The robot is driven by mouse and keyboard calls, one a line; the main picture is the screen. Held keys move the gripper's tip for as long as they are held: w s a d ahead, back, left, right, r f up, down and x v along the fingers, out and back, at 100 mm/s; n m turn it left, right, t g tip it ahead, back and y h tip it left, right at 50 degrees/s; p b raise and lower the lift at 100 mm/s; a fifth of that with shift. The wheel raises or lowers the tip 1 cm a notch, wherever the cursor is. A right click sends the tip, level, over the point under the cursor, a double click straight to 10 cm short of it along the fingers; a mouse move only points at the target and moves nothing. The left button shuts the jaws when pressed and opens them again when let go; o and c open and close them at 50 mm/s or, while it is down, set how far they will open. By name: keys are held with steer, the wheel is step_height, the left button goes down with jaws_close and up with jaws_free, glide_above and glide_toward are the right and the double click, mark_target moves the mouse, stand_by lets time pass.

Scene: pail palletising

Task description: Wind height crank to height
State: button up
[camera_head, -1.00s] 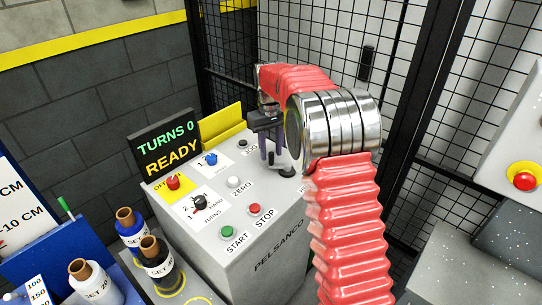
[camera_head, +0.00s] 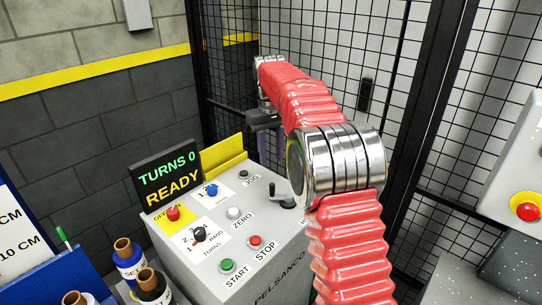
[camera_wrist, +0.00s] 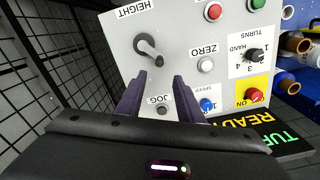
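The height crank (camera_head: 287,201) is a small dark crank at the right of the sloped grey control panel (camera_head: 262,222). In the wrist view the crank (camera_wrist: 148,47) lies beside the HEIGHT label, its dark knob towards my gripper. My gripper (camera_wrist: 157,84) is open, with two purple fingers apart and nothing between them. The crank is beyond the fingertips, and I see no contact. In the head view my gripper (camera_head: 263,139) is above and behind the panel; its fingers are partly hidden. The display (camera_head: 167,172) reads TURNS 0 and READY.
The panel also carries a JOG button (camera_wrist: 162,110), a white ZERO button (camera_head: 234,212), START (camera_head: 227,265) and STOP (camera_head: 255,241) buttons and several knobs. Bottles (camera_head: 128,258) stand at lower left. A black mesh fence (camera_head: 330,60) runs close behind the arm.

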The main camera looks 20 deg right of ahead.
steer(key=s+a+r+m+t, duration=0.15)
steer(key=s+r, duration=0.25)
steer(key=s, duration=0.6)
steer(key=s+a+r+t, duration=0.15)
steer(key=s+r, duration=0.25)
steer(key=s, duration=0.6)
steer(key=s+f+t, duration=0.1)
steer(key=s+f, duration=0.3)
steer(key=s, duration=0.5)
steer(key=s+f+t, duration=0.1)
steer(key=s+f, duration=0.3)
steer(key=s, duration=0.5)
steer(key=shift+s+a+m+t, duration=0.15)
steer(key=shift+a+m+t, duration=0.05)
steer(key=shift+m+t, duration=0.15)
steer(key=shift+f, duration=0.1)
